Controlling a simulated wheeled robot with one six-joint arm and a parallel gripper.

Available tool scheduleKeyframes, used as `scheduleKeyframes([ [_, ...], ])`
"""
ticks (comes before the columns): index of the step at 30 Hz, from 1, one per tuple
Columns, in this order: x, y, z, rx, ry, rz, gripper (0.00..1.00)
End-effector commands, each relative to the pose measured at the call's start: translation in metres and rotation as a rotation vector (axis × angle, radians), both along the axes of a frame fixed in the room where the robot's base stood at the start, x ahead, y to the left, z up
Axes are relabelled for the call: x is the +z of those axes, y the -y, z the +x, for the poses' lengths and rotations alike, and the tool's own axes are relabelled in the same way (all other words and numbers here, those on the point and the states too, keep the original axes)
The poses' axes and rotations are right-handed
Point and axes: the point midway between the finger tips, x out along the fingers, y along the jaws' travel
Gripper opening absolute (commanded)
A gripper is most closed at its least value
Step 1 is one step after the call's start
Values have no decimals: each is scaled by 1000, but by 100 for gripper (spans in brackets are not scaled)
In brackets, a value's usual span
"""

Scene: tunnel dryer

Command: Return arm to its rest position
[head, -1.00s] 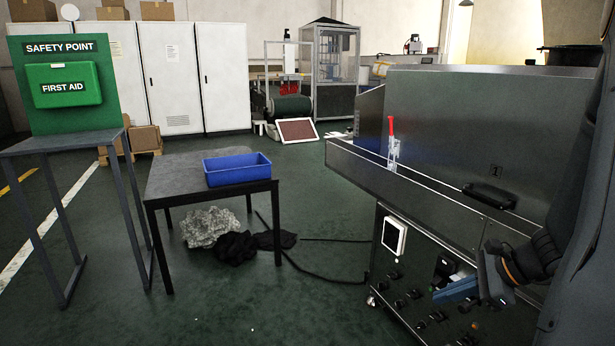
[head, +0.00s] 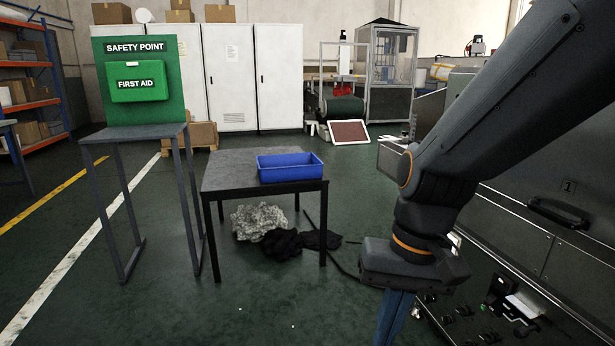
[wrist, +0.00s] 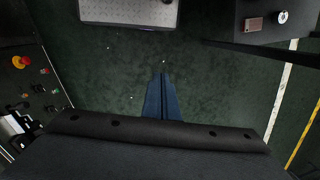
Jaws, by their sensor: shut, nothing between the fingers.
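My arm crosses the right half of the head view, reaching down from the upper right. My gripper (head: 394,318) hangs at its lower end, pointing down, with its blue fingers partly cut off by the bottom edge. In the wrist view, the two blue fingers of my gripper (wrist: 162,82) lie side by side, closed together with nothing between them. Below the fingers is bare green floor. The steel dryer (head: 530,215) stands to the right of the arm, partly hidden behind it.
A dark table (head: 225,175) with a blue bin (head: 290,167) stands left of my arm. Crumpled cloths (head: 260,220) lie under it. A first-aid stand (head: 140,85) is farther left. The dryer's control panel (wrist: 35,85) lies left in the wrist view. Open floor is front left.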

Motion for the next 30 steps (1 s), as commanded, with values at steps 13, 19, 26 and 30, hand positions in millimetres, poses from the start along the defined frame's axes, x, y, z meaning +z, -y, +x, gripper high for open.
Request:
scheduleKeyframes([
  [13, 17, -14, -26, 300, 90, -92, 0],
  [19, 29, -5, -23, 267, 87, -99, 0],
  [26, 44, 7, -22, 227, 82, -109, 0],
  [30, 58, 19, -21, 193, 77, -117, 0],
])
